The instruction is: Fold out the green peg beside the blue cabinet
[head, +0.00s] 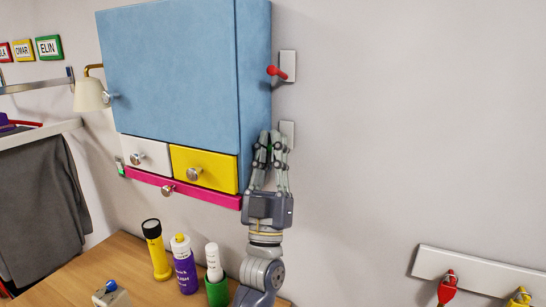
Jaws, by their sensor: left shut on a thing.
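The blue cabinet (175,75) hangs on the wall. To its right are two small white wall plates, one above the other. The upper plate (289,62) carries a red peg (276,72) that sticks out to the left. The lower plate (288,130) is partly hidden behind my left gripper (271,141). Only a sliver of the green peg (268,149) shows between the fingers. My left gripper points up, close to the cabinet's right side, and is shut on the green peg. How far the peg is folded out is hidden. My right gripper is not in view.
Below the cabinet are a white drawer (147,155), a yellow drawer (204,168) and a pink strip (180,187) with knobs. A yellow flashlight (157,255), purple bottle (185,268) and green cup (217,291) stand on the wooden top. Wall to the right is clear above the key rack (480,272).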

